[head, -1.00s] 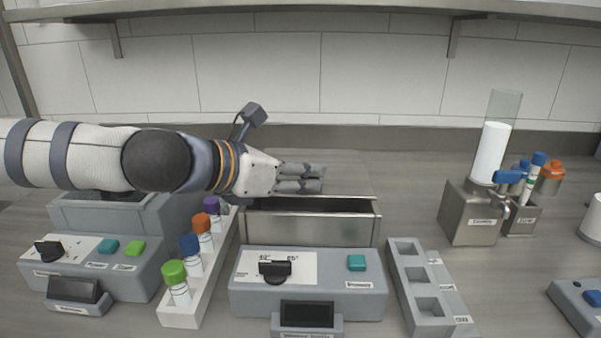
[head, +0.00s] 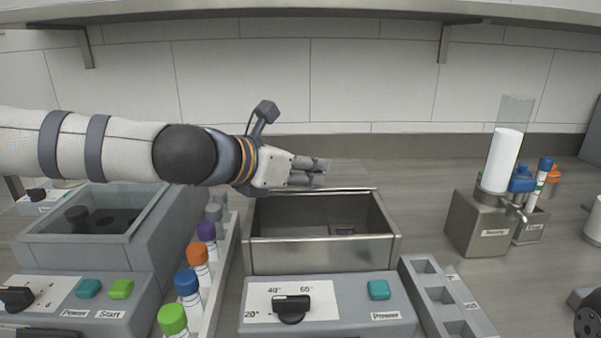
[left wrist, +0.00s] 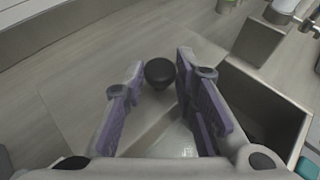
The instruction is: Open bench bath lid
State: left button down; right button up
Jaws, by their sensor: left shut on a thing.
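The bench bath (head: 320,254) is an open steel basin in the middle of the head view, and its inside shows. Its clear lid (head: 350,174) is hard to make out behind the basin. In the left wrist view the lid (left wrist: 85,92) is a pale see-through panel with a black knob (left wrist: 160,72), beside the basin opening (left wrist: 262,110). My left gripper (head: 326,173) is at the back left of the basin, above its rear rim. Its two fingers (left wrist: 157,78) are shut on the knob. In the head view the fingers hide the knob.
A tube rack (head: 220,275) with coloured caps stands left of the bath, and a grey bath unit (head: 165,222) stands beyond it. A grey slotted block (head: 425,264) is at the right. A steel dispenser (head: 475,225) stands farther right. Some bare counter lies behind.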

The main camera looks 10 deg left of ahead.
pick_arm(q)
jog(key=shift+s, duration=0.2)
jog(key=c, duration=1.3)
grip_release()
jog(key=shift+d, duration=0.1)
jog(key=shift+s, duration=0.1)
jog(key=v, duration=1.2)
jog(key=shift+f, duration=0.1)
